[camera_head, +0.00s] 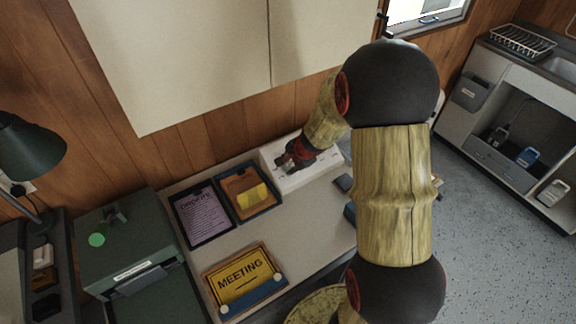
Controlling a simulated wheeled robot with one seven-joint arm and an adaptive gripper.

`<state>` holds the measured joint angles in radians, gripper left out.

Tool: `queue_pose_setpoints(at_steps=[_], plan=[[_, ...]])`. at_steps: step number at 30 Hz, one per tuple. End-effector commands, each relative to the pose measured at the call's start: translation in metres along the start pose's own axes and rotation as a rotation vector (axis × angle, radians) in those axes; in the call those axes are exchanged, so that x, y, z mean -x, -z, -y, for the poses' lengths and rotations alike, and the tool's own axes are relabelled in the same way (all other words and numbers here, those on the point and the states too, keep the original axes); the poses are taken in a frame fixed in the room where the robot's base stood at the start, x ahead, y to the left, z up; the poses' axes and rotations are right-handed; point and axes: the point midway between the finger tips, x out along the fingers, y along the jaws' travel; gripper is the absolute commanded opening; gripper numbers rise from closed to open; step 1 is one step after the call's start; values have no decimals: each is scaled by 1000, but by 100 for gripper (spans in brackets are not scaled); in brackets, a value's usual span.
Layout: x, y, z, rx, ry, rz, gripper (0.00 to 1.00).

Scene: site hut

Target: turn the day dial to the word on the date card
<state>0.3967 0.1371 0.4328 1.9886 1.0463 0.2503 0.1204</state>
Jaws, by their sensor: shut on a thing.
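My gripper (287,163) reaches down to the white box (318,172) against the back wall and is shut at its left part. The day dial appears to be the small part between my fingers. My fingers and wrist cover it, so its markings and setting cannot be read. A yellow sign (242,279) reading "MEETING" leans at the front of the desk. I cannot tell which of these, if any, is the date card.
A tray (273,205) with brown and yellow items sits left of the white box. A green cabinet (125,245) and a green lamp (30,140) stand at left. A pale wall cupboard (190,60) hangs above. The desk (225,247) is bare between trays and sign.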

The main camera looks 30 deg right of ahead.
Motion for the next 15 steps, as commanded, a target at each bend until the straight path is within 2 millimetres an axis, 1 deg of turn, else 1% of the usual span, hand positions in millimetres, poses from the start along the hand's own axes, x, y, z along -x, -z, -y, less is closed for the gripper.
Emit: queue_pose_setpoints(at_steps=[5, 6, 15], plan=[[0, 0, 0, 1, 1, 0, 0], [0, 0, 0, 1, 1, 0, 23], [0, 0, 0, 2, 0, 0, 40]])
